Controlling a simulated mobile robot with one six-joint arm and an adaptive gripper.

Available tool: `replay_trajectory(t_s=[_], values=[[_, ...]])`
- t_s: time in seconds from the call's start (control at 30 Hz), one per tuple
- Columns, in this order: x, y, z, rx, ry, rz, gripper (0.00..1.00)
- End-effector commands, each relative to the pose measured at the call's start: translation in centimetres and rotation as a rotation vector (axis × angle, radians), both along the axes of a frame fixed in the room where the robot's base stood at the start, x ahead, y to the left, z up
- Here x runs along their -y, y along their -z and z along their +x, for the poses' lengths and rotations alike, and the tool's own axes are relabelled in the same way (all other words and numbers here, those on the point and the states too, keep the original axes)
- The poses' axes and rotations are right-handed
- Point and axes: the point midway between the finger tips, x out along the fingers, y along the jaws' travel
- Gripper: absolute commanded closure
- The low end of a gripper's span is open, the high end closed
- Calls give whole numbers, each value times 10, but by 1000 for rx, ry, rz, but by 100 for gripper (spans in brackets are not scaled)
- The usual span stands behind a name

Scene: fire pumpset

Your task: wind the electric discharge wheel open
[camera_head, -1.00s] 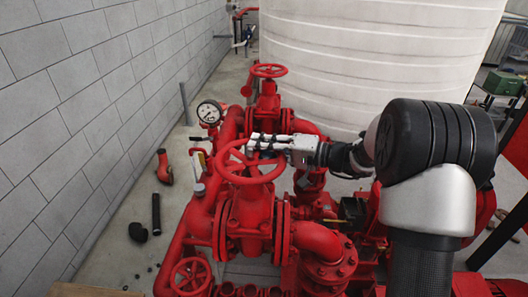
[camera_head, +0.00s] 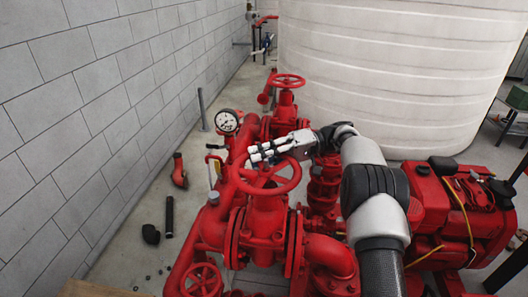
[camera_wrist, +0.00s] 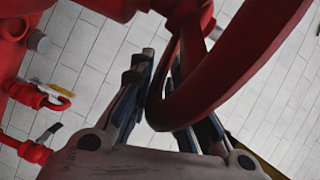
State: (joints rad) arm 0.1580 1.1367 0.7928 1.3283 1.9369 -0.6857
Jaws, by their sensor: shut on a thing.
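The red discharge handwheel (camera_head: 297,184) lies nearly flat on top of a red flanged valve (camera_head: 264,222) in the head view. My gripper (camera_head: 256,153) reaches in from the upper right to the far side of its rim. In the wrist view my gripper (camera_wrist: 163,75) has its two dark fingers on either side of the thick red rim (camera_wrist: 235,70), closed around it. The wheel's near rim and part of its hub show in the head view. The far rim is partly hidden by the fingers.
A second red handwheel (camera_head: 288,81) stands behind, and another (camera_head: 201,281) is low in front. A pressure gauge (camera_head: 227,121) is at left. A red engine (camera_head: 460,205) is at right, and a white tank (camera_head: 400,70) stands behind. The floor along the block wall is clear apart from loose fittings.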

Motion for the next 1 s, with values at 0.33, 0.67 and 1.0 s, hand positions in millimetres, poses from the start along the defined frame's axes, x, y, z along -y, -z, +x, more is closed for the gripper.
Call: replay_trajectory(t_s=[0.33,0.67,1.0], values=[[-4,6,-1,-7,-52,-8,100],[-4,7,-2,-9,-53,-8,100],[-4,4,-1,-6,-52,-7,71]])
